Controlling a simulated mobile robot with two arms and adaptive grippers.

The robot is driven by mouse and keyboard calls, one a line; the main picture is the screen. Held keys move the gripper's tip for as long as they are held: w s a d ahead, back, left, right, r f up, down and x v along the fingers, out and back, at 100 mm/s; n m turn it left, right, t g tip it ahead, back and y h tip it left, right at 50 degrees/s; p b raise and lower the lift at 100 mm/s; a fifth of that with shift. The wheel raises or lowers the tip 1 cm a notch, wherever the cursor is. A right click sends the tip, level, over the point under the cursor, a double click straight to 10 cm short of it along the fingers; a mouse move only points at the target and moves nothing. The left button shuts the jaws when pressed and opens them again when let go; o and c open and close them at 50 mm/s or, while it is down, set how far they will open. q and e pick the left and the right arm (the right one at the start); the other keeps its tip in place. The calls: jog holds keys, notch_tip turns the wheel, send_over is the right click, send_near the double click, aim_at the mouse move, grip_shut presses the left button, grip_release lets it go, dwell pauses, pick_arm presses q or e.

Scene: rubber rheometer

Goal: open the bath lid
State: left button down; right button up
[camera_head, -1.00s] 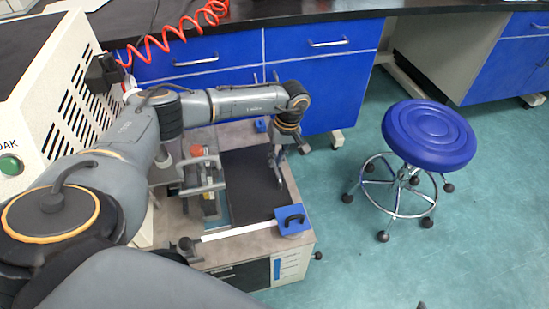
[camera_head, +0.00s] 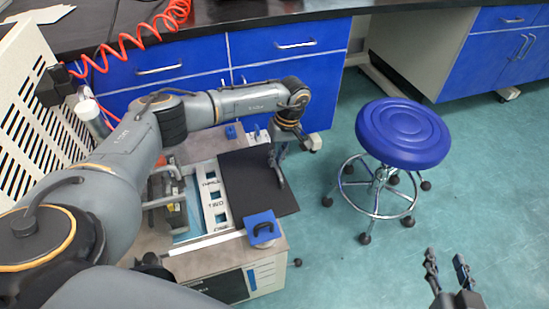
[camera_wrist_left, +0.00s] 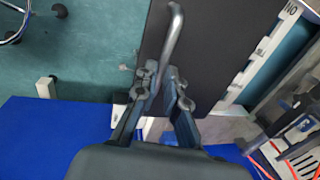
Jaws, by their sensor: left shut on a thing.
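The bath lid (camera_head: 247,183) is a flat black panel on the bench-top unit, and its right edge reaches past the unit's edge. To its left, part of the bath (camera_head: 188,221) shows as a light blue strip beside a white labelled strip (camera_head: 216,200) with square openings. My left gripper (camera_head: 279,155) is at the lid's far right side. In the left wrist view, its fingers (camera_wrist_left: 164,88) are shut on the grey bent lid handle (camera_wrist_left: 174,35). My right gripper (camera_head: 447,265) is open and empty over the floor at the lower right.
A metal fixture (camera_head: 170,200) stands left of the bath. A blue stool (camera_head: 403,133) stands on the floor to the right. Blue cabinets (camera_head: 290,75) line the back.

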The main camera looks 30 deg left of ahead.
pick_arm(q)
jog(key=c, duration=1.4)
grip_release()
notch_tip(320, 180, up, 12)
jog(key=w+d, duration=0.1)
jog(key=shift+w+d, duration=0.3)
jog(key=shift+w, duration=0.1)
jog(key=shift+f, duration=0.15)
